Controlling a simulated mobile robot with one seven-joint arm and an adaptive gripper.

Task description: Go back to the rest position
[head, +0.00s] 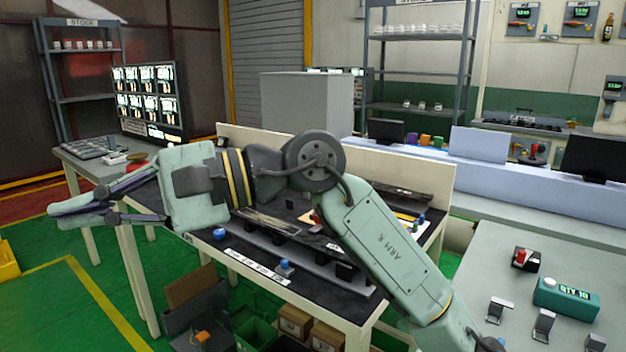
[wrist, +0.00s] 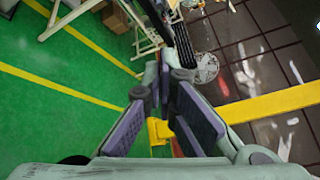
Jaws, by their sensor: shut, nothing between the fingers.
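My gripper (head: 62,207) reaches out to the left in the head view, past the left edge of the work table (head: 185,228), over the green floor. It points away from the tables and holds nothing. In the wrist view, the fingers of my gripper (wrist: 163,68) come together at their tips, with purple pads facing each other. A yellow shape shows in the gap behind them, apart from them. My arm crosses in front of the work table and hides part of its dark top.
A side table with a screen panel (head: 150,98) stands behind my gripper. Several metal clips (head: 543,322) and a teal box (head: 566,299) sit on the right-hand table. Bins and cardboard boxes (head: 294,321) are under the work table. Green floor at the left is mostly clear.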

